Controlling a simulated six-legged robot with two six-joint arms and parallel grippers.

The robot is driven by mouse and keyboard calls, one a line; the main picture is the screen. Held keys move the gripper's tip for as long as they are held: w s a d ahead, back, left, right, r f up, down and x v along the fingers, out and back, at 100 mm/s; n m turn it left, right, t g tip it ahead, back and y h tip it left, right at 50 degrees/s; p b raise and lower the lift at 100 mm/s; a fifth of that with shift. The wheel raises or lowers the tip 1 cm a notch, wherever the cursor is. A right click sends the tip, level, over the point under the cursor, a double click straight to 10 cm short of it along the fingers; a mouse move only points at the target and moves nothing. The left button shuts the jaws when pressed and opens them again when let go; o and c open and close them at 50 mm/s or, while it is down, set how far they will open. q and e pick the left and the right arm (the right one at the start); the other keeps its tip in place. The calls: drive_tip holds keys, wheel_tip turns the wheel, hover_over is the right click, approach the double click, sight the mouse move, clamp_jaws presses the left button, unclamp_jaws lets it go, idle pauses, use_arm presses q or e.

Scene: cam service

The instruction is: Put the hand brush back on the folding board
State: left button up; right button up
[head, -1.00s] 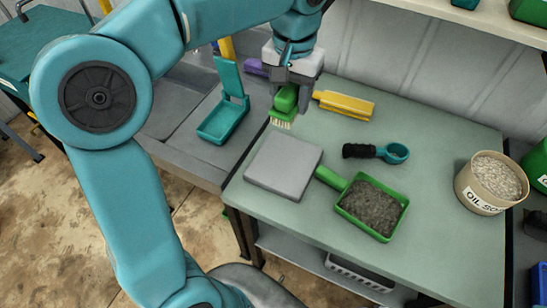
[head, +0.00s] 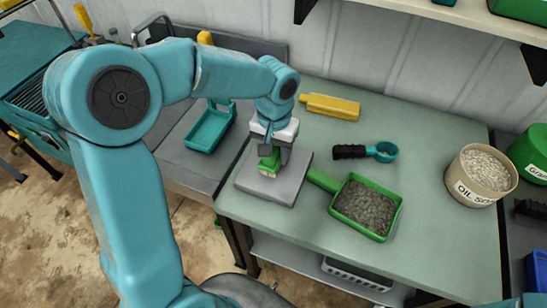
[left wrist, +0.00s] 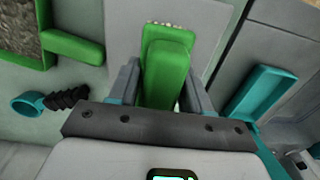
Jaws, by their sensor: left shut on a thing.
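The green hand brush (head: 268,166) is between the fingers of my left gripper (head: 273,152), which is shut on it. In the left wrist view the brush (left wrist: 167,72) stands between the two fingers (left wrist: 160,90), with pale bristle tips at its far end. The grey square folding board (head: 262,192) lies on the bench, directly under the brush. It also shows in the left wrist view (left wrist: 122,38). I cannot tell whether the bristles touch the board. My right gripper is not in view.
A green dustpan of dark granules (head: 337,208) lies right of the board on the bench (head: 290,235). A teal scoop (head: 384,152), a yellow tool (head: 333,106) and an oil-sorbent tub (head: 462,194) are farther off. A teal dustpan (head: 207,131) is at left.

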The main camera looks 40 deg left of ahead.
use_arm(q)
wheel_tip(320, 180, down, 4)
drive_tip(key=shift+a+r, duration=0.1)
drive_tip(key=shift+r, duration=0.15)
drive_tip(key=shift+f, duration=0.2)
drive_tip(key=o, duration=0.9)
drive_tip(key=shift+o, duration=0.2)
drive_tip(key=shift+r, duration=0.1)
drive_tip(key=shift+r, duration=0.1)
